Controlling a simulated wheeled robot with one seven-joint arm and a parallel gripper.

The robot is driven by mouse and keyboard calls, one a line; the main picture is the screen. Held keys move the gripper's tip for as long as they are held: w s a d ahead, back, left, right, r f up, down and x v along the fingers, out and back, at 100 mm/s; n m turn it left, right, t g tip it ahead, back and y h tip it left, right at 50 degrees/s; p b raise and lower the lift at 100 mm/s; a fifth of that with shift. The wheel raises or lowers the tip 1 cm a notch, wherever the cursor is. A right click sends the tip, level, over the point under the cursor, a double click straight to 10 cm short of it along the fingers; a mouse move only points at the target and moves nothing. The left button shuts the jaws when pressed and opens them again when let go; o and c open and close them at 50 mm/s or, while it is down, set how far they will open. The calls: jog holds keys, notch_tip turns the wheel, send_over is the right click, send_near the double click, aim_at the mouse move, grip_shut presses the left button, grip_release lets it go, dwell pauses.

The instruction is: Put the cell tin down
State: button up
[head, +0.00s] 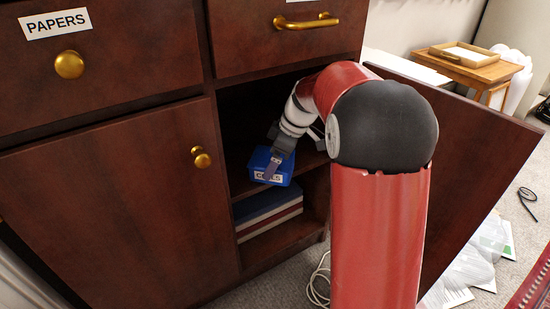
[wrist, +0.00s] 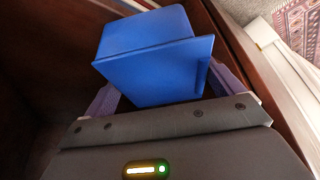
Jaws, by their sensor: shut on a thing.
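The cell tin (head: 265,163) is a blue box with a white label that my gripper partly covers. In the head view it is at the opening of the dark wooden cabinet, at the height of the inner shelf (head: 313,159). I cannot tell whether it touches the shelf. My gripper (head: 272,168) is shut on the tin. In the wrist view the blue tin (wrist: 155,55) sits tilted between the two fingers (wrist: 165,90).
The right cabinet door (head: 465,150) stands open beside my arm. Blue, white and red box-like things (head: 268,213) lie in the lower compartment. The left door (head: 120,210) is shut. A white cable (head: 318,280) and papers (head: 485,255) lie on the floor.

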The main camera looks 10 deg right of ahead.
jog(key=o, duration=1)
jog(key=shift+o, duration=0.2)
jog(key=shift+r, duration=0.15)
jog(key=s+d+r, duration=0.1)
jog(key=s+d, duration=0.5)
jog(key=d, duration=0.5)
jog(key=s+a+r+m+t+h, duration=0.1)
jog(key=s+a+m, duration=0.4)
jog(key=s, duration=0.6)
jog(key=s+a+r+m+t+h, duration=0.2)
jog(key=s+a+m, duration=0.4)
jog(key=s, duration=0.6)
jog(key=shift+r+m+t+h+p, duration=0.3)
jog(key=shift+r+m+h, duration=0.2)
jog(key=shift+r+m, duration=0.35)
jog(key=shift+r, duration=0.1)
